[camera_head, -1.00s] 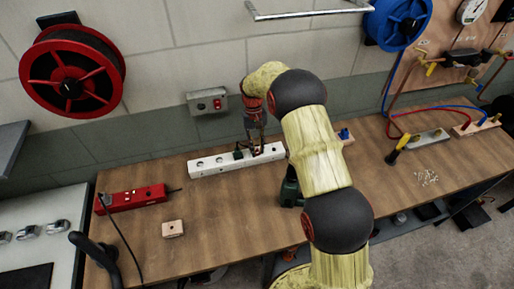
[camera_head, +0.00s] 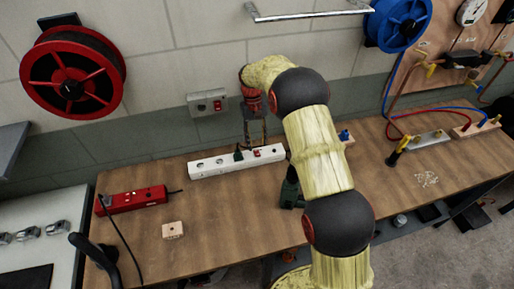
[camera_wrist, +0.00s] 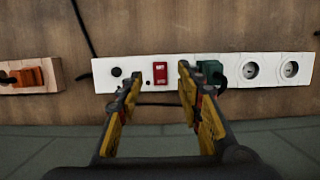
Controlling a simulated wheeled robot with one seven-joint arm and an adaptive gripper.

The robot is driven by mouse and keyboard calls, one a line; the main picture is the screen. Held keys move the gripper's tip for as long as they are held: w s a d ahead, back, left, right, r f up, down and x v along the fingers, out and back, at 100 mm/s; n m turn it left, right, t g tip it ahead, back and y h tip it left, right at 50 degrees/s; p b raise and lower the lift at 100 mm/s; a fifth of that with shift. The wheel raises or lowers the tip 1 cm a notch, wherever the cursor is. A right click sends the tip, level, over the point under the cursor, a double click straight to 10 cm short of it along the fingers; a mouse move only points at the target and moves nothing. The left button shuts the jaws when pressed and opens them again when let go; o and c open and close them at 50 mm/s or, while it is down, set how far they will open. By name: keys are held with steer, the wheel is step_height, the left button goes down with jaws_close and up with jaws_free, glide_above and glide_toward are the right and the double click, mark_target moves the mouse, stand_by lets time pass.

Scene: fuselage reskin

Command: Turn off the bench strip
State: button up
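The white bench strip (camera_head: 215,166) lies on the wooden bench near the back wall. It also shows across the wrist view (camera_wrist: 130,65). Its red rocker switch (camera_wrist: 160,72) appears between my fingers in the wrist view, and near my fingertips in the head view (camera_head: 257,153). I cannot tell which way the rocker is set. A dark green plug (camera_wrist: 209,73) sits in the strip beside the switch, partly behind a finger. My gripper (camera_wrist: 158,76) is open and empty, its fingers above and apart from the strip (camera_head: 255,144).
A red power strip (camera_head: 135,199) lies at the bench's left, with a small wooden block (camera_head: 173,230) in front. A grey wall box with a red switch (camera_head: 208,103) is behind the strip. A green tool (camera_head: 291,190) stands beside my arm. The bench's front left is mostly clear.

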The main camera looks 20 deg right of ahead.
mark_target(256, 150)
steer(key=shift+v, duration=1.55)
steer(key=shift+w, duration=0.1)
steer(key=shift+w+f, duration=0.15)
steer(key=shift+w, duration=0.05)
steer(key=s+f, duration=0.1)
steer(key=s, duration=0.1)
steer(key=s+f, duration=0.1)
steer(key=s, duration=0.1)
steer(key=shift+f, duration=0.35)
steer(key=s+r+t+b, duration=0.1)
steer(key=s+r+t, duration=0.2)
steer(key=s+r, duration=0.4)
steer(key=s+r+t+b, duration=0.1)
steer(key=s+r, duration=0.7)
steer(key=s, duration=0.8)
steer(key=s+r+t+b, duration=0.1)
steer(key=s+r+t, duration=0.3)
steer(key=s+r, duration=0.4)
steer(key=s, duration=0.4)
steer(key=shift+t+b, duration=0.3)
